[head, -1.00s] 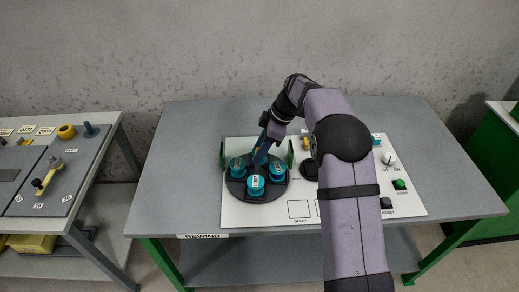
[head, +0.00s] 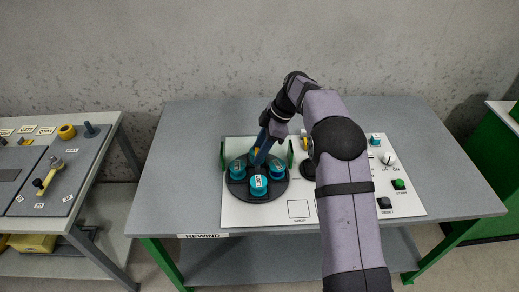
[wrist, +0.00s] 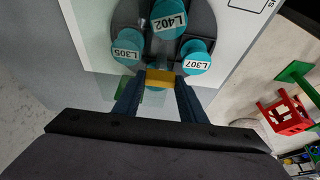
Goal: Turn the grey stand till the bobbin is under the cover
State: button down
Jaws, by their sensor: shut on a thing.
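The dark grey round stand (head: 240,196) lies on a white panel and carries teal bobbins. Upright green plates, left (head: 222,156) and right (head: 290,153), flank the stand; I cannot clearly make out the cover. My gripper partly hides the stand's back.
Right of the stand, the panel holds a dark round part (head: 307,169), a dial (head: 388,158), a green button (head: 399,184) and a black button (head: 384,203). My arm crosses the panel. The grey table (head: 180,170) is bare to the left.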

jog(key=c, duration=1.1)
grip_release()
jog(key=shift+b+v, duration=0.55)
jog(key=shift+v, duration=3.15)
jog(key=shift+d, duration=0.1)
jog(key=s+d+f+m+h+p, duration=0.1)
jog(key=s+d+f+m, duration=0.1)
jog(key=s+m, duration=0.4)
jog(key=s+d+f+m+h+p, duration=0.1)
jog(key=s+d+m, duration=0.3)
jog(key=s, duration=1.1)
jog(key=s+d+f+m+h+p, duration=0.2)
jog(key=s+m, duration=0.6)
jog(key=s, duration=0.3)
jog(key=shift+s+d+f, duration=0.25)
jog(key=shift+d+f, duration=0.15)
